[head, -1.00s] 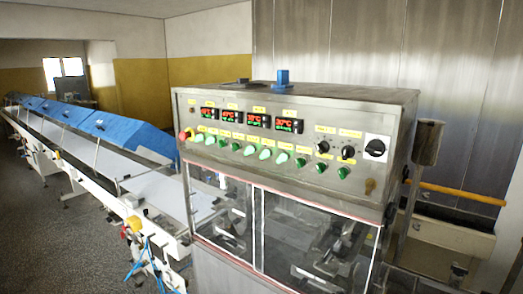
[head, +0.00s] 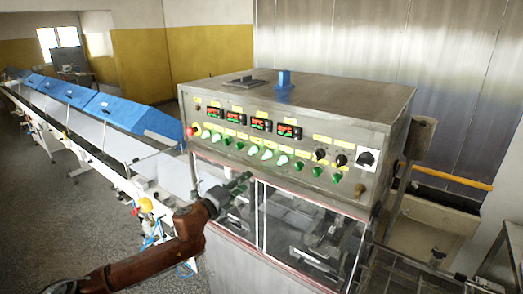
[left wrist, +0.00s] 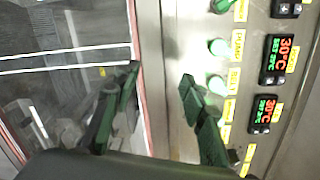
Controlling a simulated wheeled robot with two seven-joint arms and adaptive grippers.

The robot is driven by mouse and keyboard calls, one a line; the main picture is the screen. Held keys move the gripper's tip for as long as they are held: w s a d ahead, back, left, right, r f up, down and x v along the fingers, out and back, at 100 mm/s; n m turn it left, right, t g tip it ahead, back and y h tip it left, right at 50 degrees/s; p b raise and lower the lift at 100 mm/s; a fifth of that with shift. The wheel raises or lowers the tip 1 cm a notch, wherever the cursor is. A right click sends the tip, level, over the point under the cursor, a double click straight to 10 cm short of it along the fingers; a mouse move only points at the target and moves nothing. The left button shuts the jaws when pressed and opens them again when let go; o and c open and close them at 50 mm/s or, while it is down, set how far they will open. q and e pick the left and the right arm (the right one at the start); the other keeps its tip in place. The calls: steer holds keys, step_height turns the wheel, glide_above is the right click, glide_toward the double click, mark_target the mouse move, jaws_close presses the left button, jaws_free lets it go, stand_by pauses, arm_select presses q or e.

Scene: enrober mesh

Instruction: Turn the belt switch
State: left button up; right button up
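In the left wrist view, a green switch (left wrist: 216,85) sits by the yellow label reading BELT on the steel panel. Another switch (left wrist: 219,47) sits above it in that view, by the label PUMP. In the head view, the labels are too small to tell which switch in the row is the belt one. My left gripper (head: 247,178) is in front of the cabinet, just below the row of switches. In the left wrist view, its dark green fingers (left wrist: 160,75) are apart with nothing between them; the right finger is close beside the belt switch. My right gripper is not in view.
The steel cabinet (head: 330,118) carries red-lit displays, black knobs (head: 366,158) and a red button (head: 192,132). Clear windows (head: 315,232) lie below the panel. A conveyor with blue covers (head: 130,113) runs off to the left. Open floor (head: 45,190) lies at the left.

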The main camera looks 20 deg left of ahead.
mark_target(265, 157)
arm_select(q)
steer(key=s+d+r+m+h+p, duration=0.1)
steer(key=s+d+r+m, duration=0.25)
steer(key=r, duration=0.55)
steer(key=shift+n, duration=0.35)
steer(key=p+x, duration=0.2)
steer(key=x, duration=0.4)
steer(key=shift+w+d+r, duration=0.1)
steer(key=shift+w+r, duration=0.05)
steer(key=shift+w, duration=0.1)
steer(key=shift+w+d, duration=0.1)
steer(key=shift+w, duration=0.3)
jaws_close()
